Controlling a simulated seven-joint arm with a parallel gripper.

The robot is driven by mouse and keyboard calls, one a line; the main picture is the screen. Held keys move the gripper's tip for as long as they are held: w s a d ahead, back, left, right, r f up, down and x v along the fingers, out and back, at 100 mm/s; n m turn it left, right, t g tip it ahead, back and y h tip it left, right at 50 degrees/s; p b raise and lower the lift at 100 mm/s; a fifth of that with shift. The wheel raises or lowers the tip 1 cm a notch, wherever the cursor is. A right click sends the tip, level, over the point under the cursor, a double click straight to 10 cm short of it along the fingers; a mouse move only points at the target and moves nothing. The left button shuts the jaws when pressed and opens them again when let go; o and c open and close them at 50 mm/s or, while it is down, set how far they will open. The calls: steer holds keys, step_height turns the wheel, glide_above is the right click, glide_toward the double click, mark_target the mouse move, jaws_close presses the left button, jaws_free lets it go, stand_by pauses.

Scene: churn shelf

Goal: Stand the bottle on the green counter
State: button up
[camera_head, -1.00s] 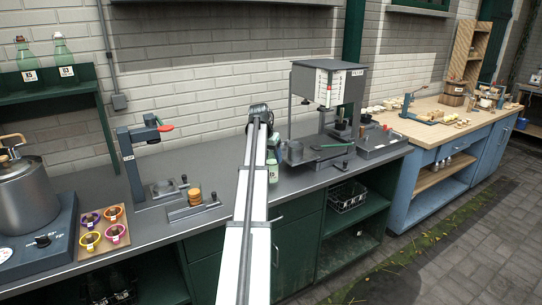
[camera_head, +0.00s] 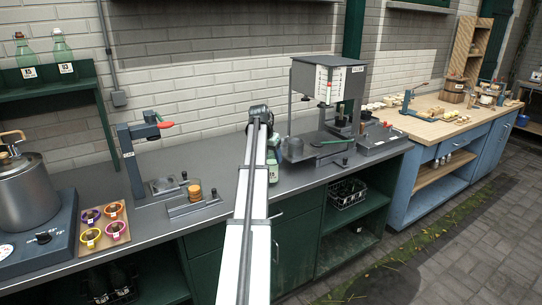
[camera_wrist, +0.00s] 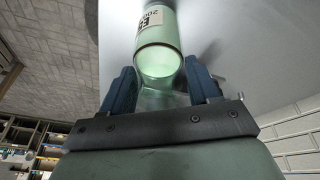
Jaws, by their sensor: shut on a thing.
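A pale green glass bottle (camera_head: 273,172) with a white label shows just right of my arm in the head view, low over the dark-topped counter with green cabinets (camera_head: 152,223). In the wrist view the bottle (camera_wrist: 160,50) lies between the two blue jaws of my gripper (camera_wrist: 160,74), which are shut on its narrower part. Its labelled body points away from the gripper. My arm hides part of the bottle in the head view. I cannot tell whether its base touches the counter top.
A grey machine with a gauge (camera_head: 330,85) stands close right of the bottle. A lever clamp (camera_head: 130,160) and a tray of colored cups (camera_head: 103,228) are to the left. Two green bottles (camera_head: 62,55) stand on a shelf. Bare counter lies left of my arm.

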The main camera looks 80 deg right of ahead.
steer(key=shift+f, duration=0.35)
stand_by(0.5)
steer(key=o, duration=1.3)
steer(key=shift+c, duration=1.3)
steer(key=shift+r, duration=0.1)
steer(key=shift+r, duration=3.95)
